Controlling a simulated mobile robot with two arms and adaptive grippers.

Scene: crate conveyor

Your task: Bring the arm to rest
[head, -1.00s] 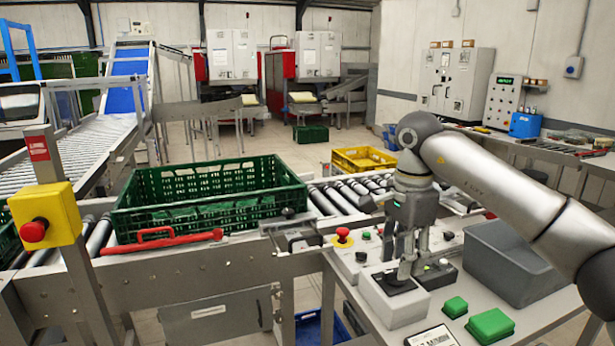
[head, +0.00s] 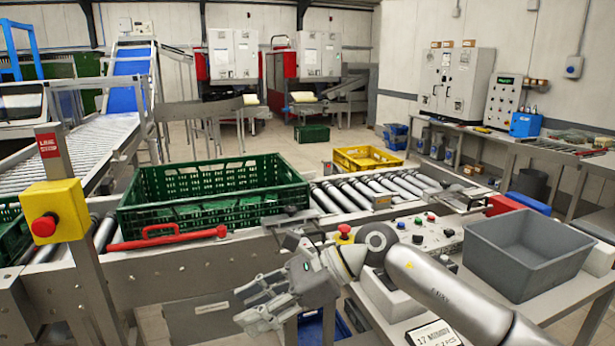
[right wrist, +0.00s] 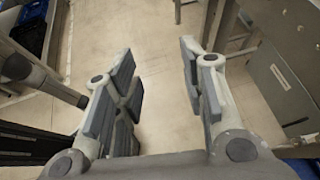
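My right gripper (head: 262,300) is in front of the conveyor frame, left of the control table, and points down and to the left. In the right wrist view its fingers (right wrist: 160,95) are spread apart with only bare floor between them. It is open and empty. My right arm (head: 430,285) reaches in from the lower right, across the front of the control table. My left gripper is not in the head view.
A green crate (head: 215,223) sits on the roller conveyor (head: 350,193), with a red handle (head: 165,237) in front. The control table holds a grey bin (head: 525,258) and a button panel (head: 432,232). A yellow emergency stop box (head: 53,212) stands at left. A yellow crate (head: 365,158) is farther back.

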